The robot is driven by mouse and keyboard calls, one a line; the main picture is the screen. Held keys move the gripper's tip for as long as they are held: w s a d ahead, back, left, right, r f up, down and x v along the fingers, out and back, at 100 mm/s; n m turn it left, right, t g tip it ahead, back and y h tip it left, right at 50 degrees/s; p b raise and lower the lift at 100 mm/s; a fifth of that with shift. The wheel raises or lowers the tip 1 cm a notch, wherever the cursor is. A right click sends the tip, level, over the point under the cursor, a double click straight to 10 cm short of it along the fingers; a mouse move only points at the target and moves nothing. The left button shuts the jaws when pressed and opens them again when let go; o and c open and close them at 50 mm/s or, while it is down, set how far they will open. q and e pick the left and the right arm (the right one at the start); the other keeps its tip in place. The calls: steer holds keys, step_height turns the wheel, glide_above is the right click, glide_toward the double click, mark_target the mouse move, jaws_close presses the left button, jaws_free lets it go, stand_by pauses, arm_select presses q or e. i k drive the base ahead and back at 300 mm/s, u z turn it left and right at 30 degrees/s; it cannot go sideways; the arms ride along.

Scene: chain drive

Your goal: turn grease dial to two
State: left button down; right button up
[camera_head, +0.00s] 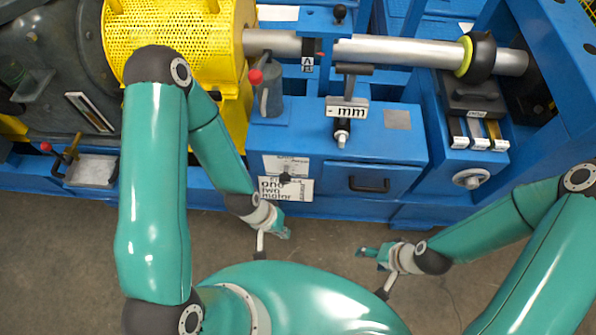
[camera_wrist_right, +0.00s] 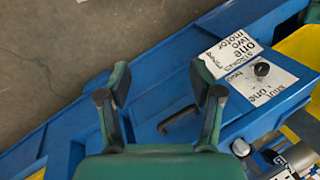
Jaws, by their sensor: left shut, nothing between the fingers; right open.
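A small black knob (camera_head: 285,178) stands on a white lettered plate (camera_head: 288,190) on the blue machine's front. In the right wrist view, the knob (camera_wrist_right: 262,69) sits among labels with "one" and "two"; I take it as the grease dial. Which mark it points to is too small to tell. My left gripper (camera_head: 284,232) is shut and empty, below the plate and apart from the knob in the head view. My right gripper (camera_head: 365,251) is open and empty, lower right of the knob. Its two fingers (camera_wrist_right: 160,94) show apart in the wrist view, left of the dial.
A blue drawer with a black handle (camera_head: 369,185) is right of the plate. A handwheel (camera_head: 472,179) is further right. A grey oil can (camera_head: 268,92) and a yellow mesh guard (camera_head: 170,40) are above. Bare concrete floor (camera_head: 330,222) lies before the machine.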

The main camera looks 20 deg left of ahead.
mark_target(284, 178)
steer(key=u, duration=1.4)
steer(key=i, duration=0.1)
steer(key=z, duration=2.7)
steer(key=k, duration=1.65)
steer(key=u, duration=0.7)
steer(key=i, duration=1)
steer(key=z, duration=0.1)
